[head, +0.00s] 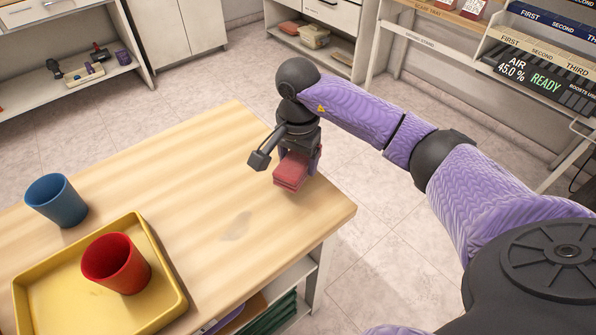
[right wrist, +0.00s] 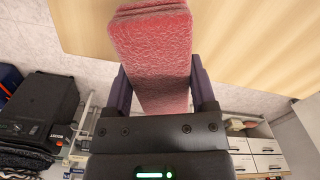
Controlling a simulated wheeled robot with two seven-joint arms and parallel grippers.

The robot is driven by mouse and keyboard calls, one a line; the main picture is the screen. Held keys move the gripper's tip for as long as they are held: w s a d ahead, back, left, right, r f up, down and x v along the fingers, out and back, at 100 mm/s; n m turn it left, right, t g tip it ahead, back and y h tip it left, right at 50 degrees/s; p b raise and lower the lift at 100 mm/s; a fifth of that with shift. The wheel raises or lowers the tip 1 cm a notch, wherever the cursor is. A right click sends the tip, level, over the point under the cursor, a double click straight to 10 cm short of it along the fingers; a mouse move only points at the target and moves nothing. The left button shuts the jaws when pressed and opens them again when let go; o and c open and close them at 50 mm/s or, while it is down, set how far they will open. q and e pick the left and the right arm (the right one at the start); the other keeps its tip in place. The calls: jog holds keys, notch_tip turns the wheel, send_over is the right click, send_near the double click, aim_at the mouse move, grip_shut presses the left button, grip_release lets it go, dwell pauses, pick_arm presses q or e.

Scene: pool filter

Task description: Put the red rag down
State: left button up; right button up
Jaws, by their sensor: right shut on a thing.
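The red rag (head: 291,172) is a folded, fuzzy red block in my right gripper (head: 299,153). In the head view it is at the far right part of the wooden table, near the edge; I cannot tell whether it touches the top. In the right wrist view the rag (right wrist: 154,55) fills the space between the two fingers of the right gripper (right wrist: 157,92), which are shut on it. My left gripper is not in view.
The wooden table (head: 213,165) carries a yellow tray (head: 60,262) with a red cup (head: 116,263) and, beside it, a blue cup (head: 57,200). A faint grey stain (head: 236,226) marks the tabletop. The table's middle is clear. Shelves (head: 95,75) stand beyond.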

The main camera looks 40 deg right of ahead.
aim_at(298, 171)
notch_tip(298, 171, down, 4)
jog(key=shift+r+b, duration=0.25)
jog(key=shift+b, duration=0.25)
jog(key=shift+r, duration=0.15)
jog(key=o, duration=0.7)
jog(key=shift+f, duration=0.2)
jog(key=shift+c, duration=0.2)
jog(key=o, duration=0.4)
jog(key=shift+c, duration=0.2)
notch_tip(298, 171, up, 12)
jog(key=p, duration=0.4)
jog(key=shift+r, duration=0.25)
